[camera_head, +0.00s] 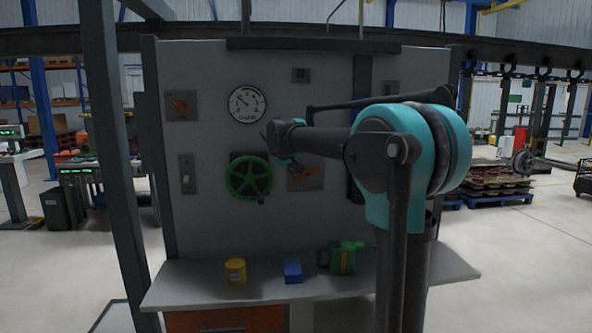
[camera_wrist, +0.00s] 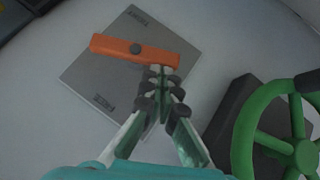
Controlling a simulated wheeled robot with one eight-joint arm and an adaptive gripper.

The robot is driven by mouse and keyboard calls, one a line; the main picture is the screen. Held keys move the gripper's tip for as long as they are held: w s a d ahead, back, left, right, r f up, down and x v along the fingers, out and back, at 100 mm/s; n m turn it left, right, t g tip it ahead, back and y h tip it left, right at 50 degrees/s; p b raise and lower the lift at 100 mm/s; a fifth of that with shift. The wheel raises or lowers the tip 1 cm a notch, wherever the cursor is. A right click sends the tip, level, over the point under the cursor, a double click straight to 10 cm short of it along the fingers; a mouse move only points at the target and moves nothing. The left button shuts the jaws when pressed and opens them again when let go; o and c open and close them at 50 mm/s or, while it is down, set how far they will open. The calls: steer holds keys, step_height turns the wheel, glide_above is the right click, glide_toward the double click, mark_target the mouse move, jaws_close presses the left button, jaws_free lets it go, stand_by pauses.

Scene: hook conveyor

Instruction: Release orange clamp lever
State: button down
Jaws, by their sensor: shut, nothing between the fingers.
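The orange clamp lever (camera_wrist: 113,45) is a flat bar with a dark round pivot on a square grey plate (camera_wrist: 92,78). In the wrist view it lies nearly level, tilted slightly down to the right. My gripper (camera_wrist: 161,72) is shut and empty, its tips at or very near the lever's lower edge, right of the pivot; I cannot tell whether they touch. In the head view the lever (camera_head: 311,174) and its plate show on the panel right of the green wheel, partly hidden by my gripper (camera_head: 303,172). Small labels on the plate are hard to read.
The green handwheel (camera_wrist: 243,135) is close on the right in the wrist view. The panel (camera_head: 215,65) also bears a gauge (camera_head: 247,104) and an orange knob (camera_head: 181,106). Below, a shelf (camera_head: 200,283) holds a yellow can (camera_head: 235,271), a blue box (camera_head: 292,271) and a green item (camera_head: 342,259).

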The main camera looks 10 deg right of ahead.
mark_target(296, 179)
step_height(296, 179, down, 3)
steer(key=n+h, duration=0.2)
steer(key=n+t+h, duration=0.1)
steer(key=h, duration=0.2)
steer(key=shift+a+f+n+h, duration=0.2)
steer(key=shift+n+h, duration=0.1)
steer(key=shift+n, duration=0.1)
steer(key=shift+d+f+n+t+h, duration=0.3)
steer(key=shift+f+n+h, duration=0.05)
steer(key=shift+f, duration=0.15)
steer(key=shift+d+f+n+t+h, duration=0.25)
steer(key=shift+f+n+t+h, duration=0.1)
steer(key=shift+f, duration=0.1)
steer(key=shift+d+f, duration=0.1)
steer(key=v, duration=1.2)
